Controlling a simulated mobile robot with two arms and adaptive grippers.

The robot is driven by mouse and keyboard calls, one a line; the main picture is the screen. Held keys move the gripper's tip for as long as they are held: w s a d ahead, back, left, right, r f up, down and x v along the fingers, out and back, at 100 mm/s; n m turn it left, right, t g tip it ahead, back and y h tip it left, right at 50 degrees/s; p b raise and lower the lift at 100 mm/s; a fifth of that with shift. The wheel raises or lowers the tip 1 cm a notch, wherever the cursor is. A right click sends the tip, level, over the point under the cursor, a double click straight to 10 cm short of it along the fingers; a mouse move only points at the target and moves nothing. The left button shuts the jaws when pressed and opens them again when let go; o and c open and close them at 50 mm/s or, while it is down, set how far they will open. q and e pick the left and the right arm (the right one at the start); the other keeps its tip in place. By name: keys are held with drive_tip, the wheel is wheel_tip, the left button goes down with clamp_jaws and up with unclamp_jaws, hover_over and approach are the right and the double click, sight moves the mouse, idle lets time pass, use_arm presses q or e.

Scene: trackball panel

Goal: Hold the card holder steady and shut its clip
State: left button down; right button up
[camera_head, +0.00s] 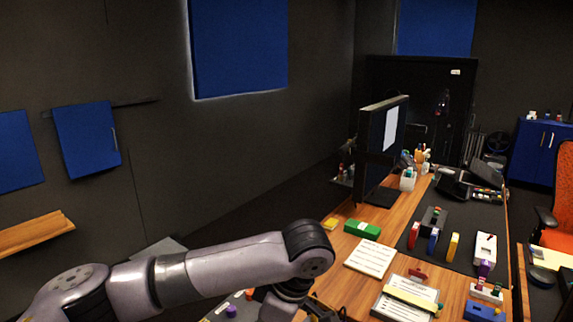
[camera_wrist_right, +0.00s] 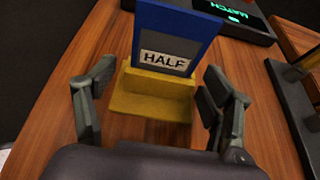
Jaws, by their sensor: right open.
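In the right wrist view, a yellow stepped block (camera_wrist_right: 150,105) stands on the wood desk. A blue-edged grey card (camera_wrist_right: 166,48) labelled HALF stands upright at its back; this looks like the card holder, but I cannot make out its clip. My right gripper (camera_wrist_right: 157,76) is open, one finger on each side of the yellow block, with nothing gripped. I cannot tell this block for sure in the head view. My left arm reaches in from the left there; its gripper (camera_head: 324,310) is dark and cut by the bottom edge, so its jaws are unclear.
On the desk lie a green box (camera_head: 362,230), a paper sheet (camera_head: 370,257) and a board with paper and a yellow bar (camera_head: 412,297). A monitor (camera_head: 383,150) stands behind. A dark device (camera_wrist_right: 232,17) with green lettering stands behind the card.

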idle(0.3)
drive_tip(key=v, duration=1.2)
drive_tip(key=shift+o, duration=0.6)
drive_tip(key=shift+o, duration=1.1)
